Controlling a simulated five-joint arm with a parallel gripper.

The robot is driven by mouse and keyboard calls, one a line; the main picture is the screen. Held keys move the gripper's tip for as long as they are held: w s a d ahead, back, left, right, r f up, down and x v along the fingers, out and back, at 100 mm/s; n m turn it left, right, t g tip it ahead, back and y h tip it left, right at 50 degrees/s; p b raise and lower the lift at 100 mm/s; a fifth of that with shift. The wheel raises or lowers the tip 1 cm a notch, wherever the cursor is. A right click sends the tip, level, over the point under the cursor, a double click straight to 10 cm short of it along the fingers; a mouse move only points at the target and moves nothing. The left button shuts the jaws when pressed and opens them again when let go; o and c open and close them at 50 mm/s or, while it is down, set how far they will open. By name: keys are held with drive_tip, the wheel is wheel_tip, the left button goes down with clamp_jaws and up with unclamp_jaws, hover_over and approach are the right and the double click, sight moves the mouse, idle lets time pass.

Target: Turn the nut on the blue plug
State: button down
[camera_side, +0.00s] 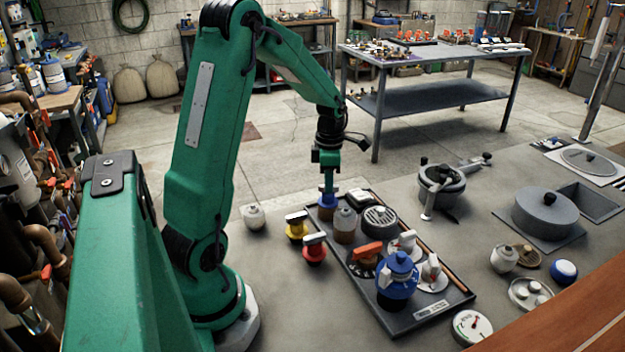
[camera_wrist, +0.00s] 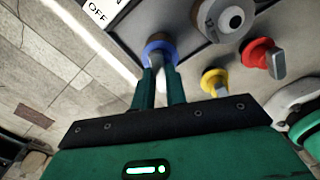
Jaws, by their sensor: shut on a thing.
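The blue plug (camera_side: 327,200) stands at the far left corner of the dark tray (camera_side: 448,301) in the side view. In the wrist view its blue ring (camera_wrist: 160,46) shows just beyond the fingertips. My gripper (camera_side: 328,186) points straight down over the plug. Its two green fingers (camera_wrist: 161,76) are shut on the grey nut (camera_wrist: 160,59) at the middle of the blue ring. The fingers hide part of the nut, so its turn angle cannot be told.
A yellow plug (camera_side: 297,227) and a red plug (camera_side: 315,250) stand left of the tray. A grey-capped jar (camera_side: 345,225), a round drain grate (camera_side: 380,220) and a larger blue valve (camera_side: 398,275) are on the tray. A grey pot (camera_side: 441,187) stands behind, to the right.

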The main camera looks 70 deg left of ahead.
drive_tip(key=m, duration=0.6)
drive_tip(key=shift+m, duration=0.3)
drive_tip(key=m, duration=1.2)
drive_tip(key=shift+m, duration=0.4)
drive_tip(key=m, duration=1.1)
drive_tip(key=shift+m, duration=0.3)
drive_tip(key=m, duration=1.1)
drive_tip(key=shift+m, duration=0.4)
drive_tip(key=m, duration=0.5)
drive_tip(key=shift+m, duration=0.3)
